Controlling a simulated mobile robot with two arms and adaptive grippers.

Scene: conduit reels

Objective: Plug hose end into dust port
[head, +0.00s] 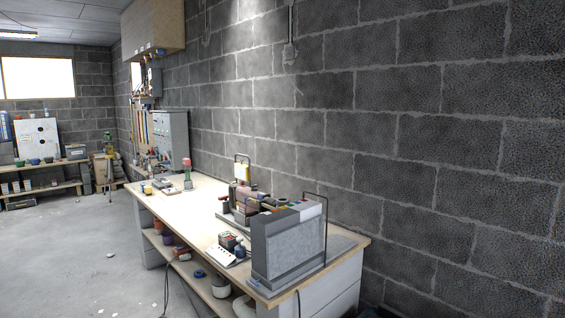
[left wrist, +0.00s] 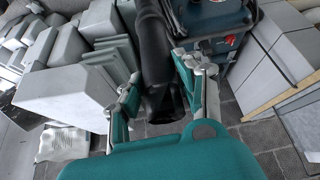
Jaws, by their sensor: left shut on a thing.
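My left gripper (left wrist: 158,92), with teal and grey fingers, shows in the left wrist view. It is shut on a black hose (left wrist: 153,45). The hose runs from the top of the picture down between the fingers, and its dark lower end lies between the fingertips. A dark teal machine (left wrist: 213,20) with switches or fittings on its front stands just right of the hose. I cannot make out the dust port in either view. My right gripper is in neither view, and the head view shows no gripper.
In the left wrist view, pale blocks (left wrist: 60,95) crowd the left, and grey blocks with a wood-edged board (left wrist: 285,95) stand at the right. In the head view, a workbench (head: 195,207) bearing tools and boxes runs along a block wall. Open floor (head: 75,235) lies left of it.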

